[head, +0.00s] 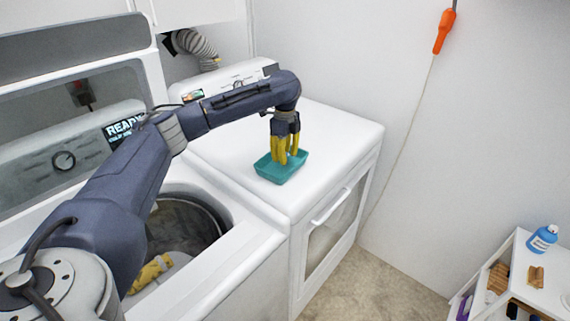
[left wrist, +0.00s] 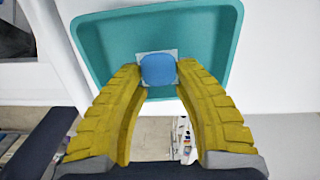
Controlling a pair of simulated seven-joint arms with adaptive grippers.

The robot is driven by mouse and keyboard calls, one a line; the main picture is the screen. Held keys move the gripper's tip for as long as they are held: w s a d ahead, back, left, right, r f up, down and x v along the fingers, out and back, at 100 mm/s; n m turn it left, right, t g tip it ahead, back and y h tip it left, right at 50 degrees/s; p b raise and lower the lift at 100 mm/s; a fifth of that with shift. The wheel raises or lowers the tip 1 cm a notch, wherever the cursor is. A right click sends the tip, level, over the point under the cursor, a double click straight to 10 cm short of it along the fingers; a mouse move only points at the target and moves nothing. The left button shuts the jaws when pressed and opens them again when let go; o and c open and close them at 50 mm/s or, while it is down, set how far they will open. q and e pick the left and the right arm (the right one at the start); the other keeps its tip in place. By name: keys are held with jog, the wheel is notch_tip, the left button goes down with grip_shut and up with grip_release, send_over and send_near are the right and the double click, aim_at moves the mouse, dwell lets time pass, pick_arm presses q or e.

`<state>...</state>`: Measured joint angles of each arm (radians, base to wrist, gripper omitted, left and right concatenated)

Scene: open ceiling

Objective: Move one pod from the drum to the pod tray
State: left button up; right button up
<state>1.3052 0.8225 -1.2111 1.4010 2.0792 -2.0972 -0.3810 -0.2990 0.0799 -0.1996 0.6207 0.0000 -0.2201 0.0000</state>
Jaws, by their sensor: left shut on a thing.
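My left gripper (head: 287,160) points down over the teal pod tray (head: 275,176), which sits on top of the white dryer. In the left wrist view, the yellow fingers of my left gripper (left wrist: 160,92) are shut on a small pod (left wrist: 158,69) with a blue middle and pale edges. The pod is between the fingertips, over the tray (left wrist: 222,50); I cannot tell whether it touches the tray floor. The drum (head: 185,226) of the open washer is at lower left in the head view, partly hidden by my left arm. My right gripper is not in view.
A yellow and white cloth (head: 152,272) lies in the drum. The dryer top (head: 335,142) is clear around the tray. A shelf at lower right holds a blue bottle (head: 542,238) and brushes. An orange-handled thing (head: 444,32) hangs on the wall.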

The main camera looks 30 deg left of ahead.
aim_at(285, 168)
pick_arm(q)
jog(key=shift+f, duration=1.8)
jog(key=shift+f, duration=0.15)
jog(key=o, duration=0.9)
notch_tip(285, 168, up, 12)
jog(key=shift+r, duration=0.15)
